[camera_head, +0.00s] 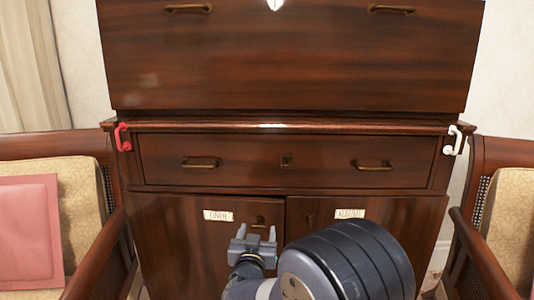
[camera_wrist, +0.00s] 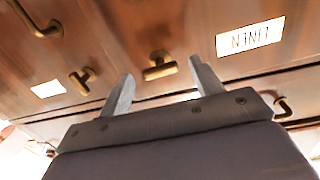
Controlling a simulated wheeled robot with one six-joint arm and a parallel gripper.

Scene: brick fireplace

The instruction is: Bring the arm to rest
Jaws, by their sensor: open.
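My gripper (camera_head: 257,234) is open and empty, its two fingers apart in front of the lower left door of a dark wood cabinet (camera_head: 350,250). In the wrist view the open gripper (camera_wrist: 160,88) points at the cabinet front, with a brass key or knob (camera_wrist: 160,66) beyond the gap between the fingers. I cannot tell how far the fingertips are from the wood. My dark arm link hides part of the lower right door.
The cabinet has a drawer (camera_head: 240,172) with brass handles and labelled doors below. A red hook (camera_head: 122,137) and a white hook (camera_head: 453,140) are at its sides. Chairs stand left (camera_head: 115,225) and right (camera_head: 480,245), close beside it. A pink cushion (camera_head: 30,230) is on the left chair.

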